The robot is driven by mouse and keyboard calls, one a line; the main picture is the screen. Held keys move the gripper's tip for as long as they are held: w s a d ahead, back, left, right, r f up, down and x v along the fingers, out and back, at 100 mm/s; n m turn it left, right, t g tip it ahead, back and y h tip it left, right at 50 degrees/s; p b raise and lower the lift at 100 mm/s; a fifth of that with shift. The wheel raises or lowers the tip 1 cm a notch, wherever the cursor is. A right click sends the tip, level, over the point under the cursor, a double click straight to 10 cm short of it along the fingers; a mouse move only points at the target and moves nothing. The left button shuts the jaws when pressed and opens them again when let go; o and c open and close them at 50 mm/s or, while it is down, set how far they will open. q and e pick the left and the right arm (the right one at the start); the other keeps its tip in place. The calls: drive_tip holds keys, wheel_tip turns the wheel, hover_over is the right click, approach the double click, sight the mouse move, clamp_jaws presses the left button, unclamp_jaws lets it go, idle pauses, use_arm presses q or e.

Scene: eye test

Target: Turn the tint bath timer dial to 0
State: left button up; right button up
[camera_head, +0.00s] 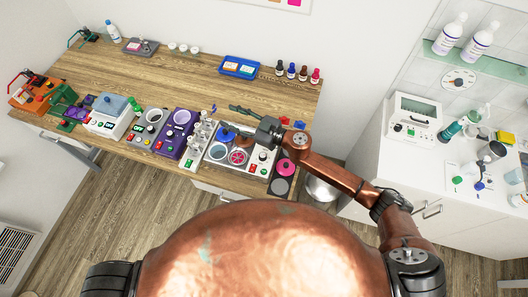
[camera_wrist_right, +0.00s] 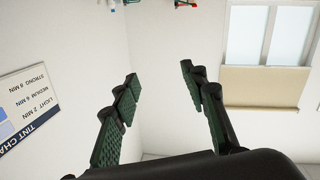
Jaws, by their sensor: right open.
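A white unit with round coloured wells, which looks like the tint bath (camera_head: 220,164), stands at the right part of the wooden bench in the head view. A pale knob (camera_head: 263,156) on its right side may be the timer dial; its setting is too small to read. My right gripper (camera_head: 226,115) is over the back of this unit, apart from the knob, and its arm partly covers the unit. In the right wrist view the right gripper (camera_wrist_right: 159,73) is open with nothing between its fingers. The dial is not in that view. My left gripper is not in view.
Purple devices (camera_head: 173,146) and a white machine with a blue lid (camera_head: 107,120) stand left of the unit. Small bottles (camera_head: 291,71) and a blue tray (camera_head: 239,67) stand at the back. A tint chart (camera_wrist_right: 30,105) hangs on the wall. The bench's middle is clear.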

drive_tip(key=s+a+f+n+g, duration=0.1)
drive_tip(key=s+a+n+g, duration=0.2)
drive_tip(key=s+g, duration=0.1)
drive_tip(key=n+g+h+p, duration=0.15)
drive_tip(key=g+h, duration=0.35)
drive_tip(key=h, duration=0.6)
approach(263, 155)
drive_tip(key=f, duration=0.1)
drive_tip(key=p+x, duration=0.1)
drive_tip(key=x, duration=0.5)
drive_tip(key=shift+s+a+f, duration=0.1)
drive_tip(key=shift+a, duration=0.15)
drive_tip(key=shift+a+f+p, duration=0.25)
drive_tip(key=shift+f+p, duration=0.05)
drive_tip(key=shift+f, duration=0.4)
drive_tip(key=shift+c, duration=0.4)
clamp_jaws()
